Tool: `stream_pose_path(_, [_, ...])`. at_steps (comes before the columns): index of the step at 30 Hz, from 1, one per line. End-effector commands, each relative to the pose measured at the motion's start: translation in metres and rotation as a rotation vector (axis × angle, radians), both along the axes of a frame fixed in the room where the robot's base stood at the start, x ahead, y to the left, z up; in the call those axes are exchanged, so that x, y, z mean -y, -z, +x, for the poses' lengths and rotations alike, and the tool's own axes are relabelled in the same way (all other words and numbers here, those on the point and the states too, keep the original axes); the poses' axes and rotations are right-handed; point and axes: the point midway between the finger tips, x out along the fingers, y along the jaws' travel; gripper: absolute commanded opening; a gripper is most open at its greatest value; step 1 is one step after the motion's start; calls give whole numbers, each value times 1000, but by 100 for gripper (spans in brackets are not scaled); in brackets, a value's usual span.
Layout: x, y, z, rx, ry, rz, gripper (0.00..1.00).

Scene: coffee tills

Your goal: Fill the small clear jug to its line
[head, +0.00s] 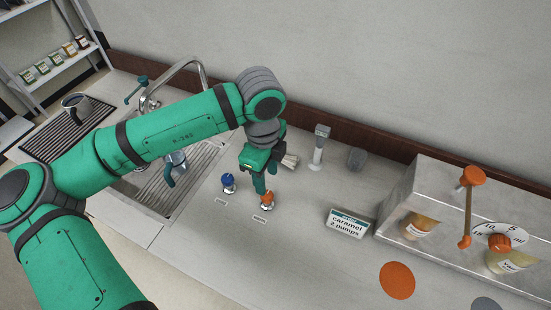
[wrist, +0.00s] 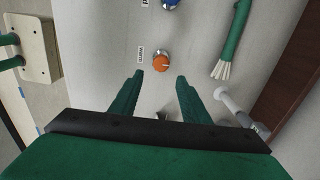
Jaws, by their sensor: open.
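A small clear jug (head: 177,158) with a blue handle stands at the sink, below the faucet, partly hidden by my arm; its line and any water in it are too small to make out. The curved metal faucet (head: 190,62) rises behind it, partly behind my arm. An orange knob (head: 267,199) and a blue knob (head: 229,181) sit on the counter right of the sink. My gripper (head: 265,184) is open and empty, pointing down just above the orange knob. In the wrist view the orange knob (wrist: 161,60) shows just beyond the gap between my fingertips (wrist: 160,76).
A brush (wrist: 233,38) lies behind my gripper. A grey upright fitting (head: 320,145) and a dark glass (head: 357,158) stand near the wall. A caramel sign (head: 346,223) and a syrup dispenser (head: 435,200) are at right. A jug (head: 77,106) sits on the left drain tray.

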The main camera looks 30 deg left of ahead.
Motion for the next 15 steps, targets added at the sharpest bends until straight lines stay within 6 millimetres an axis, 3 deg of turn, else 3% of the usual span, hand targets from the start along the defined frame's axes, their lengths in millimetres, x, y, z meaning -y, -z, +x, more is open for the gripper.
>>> stream_pose_path(5, [-3, 5, -4, -15, 0, 10, 42])
stream_pose_path(15, [-2, 45, -3, -13, 2, 8, 42])
